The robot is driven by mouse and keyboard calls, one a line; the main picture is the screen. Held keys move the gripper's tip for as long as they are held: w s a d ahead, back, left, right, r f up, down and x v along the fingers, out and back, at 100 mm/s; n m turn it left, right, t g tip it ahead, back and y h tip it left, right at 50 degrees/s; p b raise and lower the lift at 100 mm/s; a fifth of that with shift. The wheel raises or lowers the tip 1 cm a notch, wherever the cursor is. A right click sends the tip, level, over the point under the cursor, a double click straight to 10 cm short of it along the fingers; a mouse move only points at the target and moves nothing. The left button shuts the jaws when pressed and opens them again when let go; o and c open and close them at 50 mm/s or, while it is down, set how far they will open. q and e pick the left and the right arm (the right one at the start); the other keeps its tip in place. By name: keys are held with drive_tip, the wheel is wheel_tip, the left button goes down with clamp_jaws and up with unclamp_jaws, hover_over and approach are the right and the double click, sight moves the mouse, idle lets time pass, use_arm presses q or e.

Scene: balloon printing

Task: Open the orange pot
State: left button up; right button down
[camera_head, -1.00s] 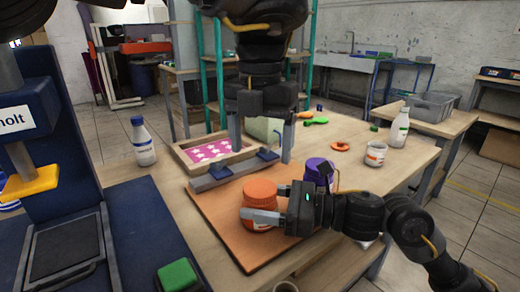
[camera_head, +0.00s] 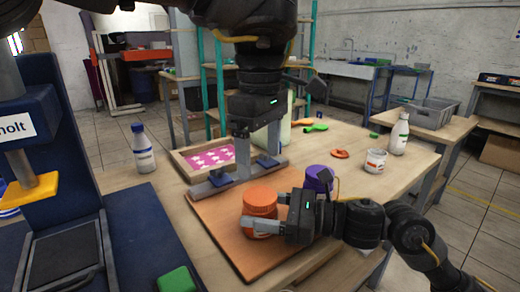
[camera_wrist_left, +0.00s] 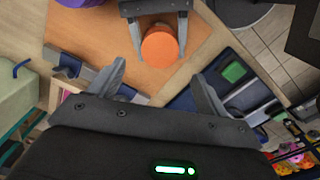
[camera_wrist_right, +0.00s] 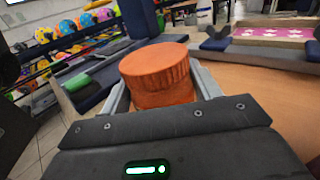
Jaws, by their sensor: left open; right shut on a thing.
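The orange pot (camera_head: 260,208) stands upright on the brown board, with its orange lid on top. My right gripper (camera_head: 268,213) is shut on the pot's side from the right. The right wrist view shows the pot (camera_wrist_right: 157,75) between the right fingers, its ribbed lid above them. My left gripper (camera_head: 243,175) is open and empty, pointing down behind the pot. In the left wrist view, the orange lid (camera_wrist_left: 160,46) lies beyond and between the spread left fingers, apart from them.
A purple pot (camera_head: 318,179) stands just behind my right gripper. A wooden frame with a pink starred sheet (camera_head: 210,157) lies behind the board. White bottles (camera_head: 143,150) and a white cup (camera_head: 375,161) stand farther out. A blue machine (camera_head: 60,230) fills the left.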

sight(260, 196)
use_arm(q)
drive_tip(key=shift+f, duration=3.95)
drive_tip(key=shift+c, duration=0.5)
